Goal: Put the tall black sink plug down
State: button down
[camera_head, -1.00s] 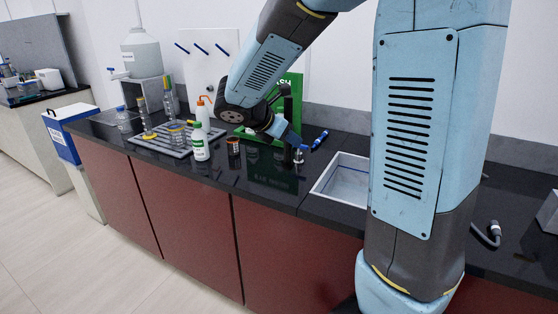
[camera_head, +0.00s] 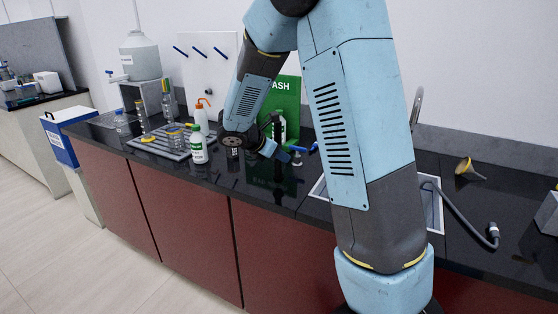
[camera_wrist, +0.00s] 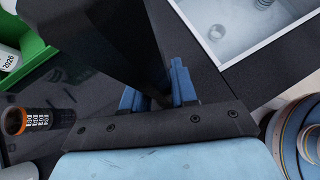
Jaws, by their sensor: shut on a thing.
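My gripper (camera_wrist: 157,92) is shut on the tall black sink plug (camera_wrist: 105,35), whose dark body fills the upper middle of the wrist view between and beyond the blue fingers. In the head view, the gripper (camera_head: 278,154) is low over the black bench, left of the sink, and the upright black plug (camera_head: 277,128) shows in front of the green box. I cannot tell whether the plug's lower end touches the bench. The sink (camera_wrist: 235,25) is at the upper right in the wrist view; my arm covers much of it in the head view.
A green box (camera_head: 290,95) stands behind the gripper. A small blue-handled fitting (camera_head: 297,159) is close to its right. A green-capped white bottle (camera_head: 198,148) and a rack tray (camera_head: 150,147) are left.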

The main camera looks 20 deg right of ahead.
jog(key=shift+f, duration=0.85)
jog(key=shift+f, duration=0.15)
jog(key=c, duration=0.9)
grip_release()
jog(key=shift+r, duration=0.2)
jog(key=shift+s+a+r, duration=0.1)
jog(key=shift+a+r, duration=0.1)
jog(key=shift+a, duration=0.05)
jog(key=v, duration=1.1)
jog(key=s+d+r+m+g+y, duration=0.1)
jog(key=s+d+r+m+y, duration=0.1)
jog(key=s+d+r+m, duration=0.35)
jog(key=s+d+r+m+y, duration=0.2)
jog(key=s+m, duration=0.4)
jog(key=s, duration=0.3)
jog(key=s+m+t+y, duration=0.1)
jog(key=s+m, duration=0.2)
jog(key=s, duration=0.1)
jog(key=s+r+m+y, duration=0.1)
jog(key=s+m+y, duration=0.1)
jog(key=s+m, duration=0.2)
jog(key=s+r+m+t+y, duration=0.1)
jog(key=s+m+y, duration=0.1)
jog(key=s+m, duration=0.2)
jog(key=shift+s+r+t, duration=0.25)
jog(key=shift+s+t, duration=0.05)
jog(key=shift+s, duration=0.7)
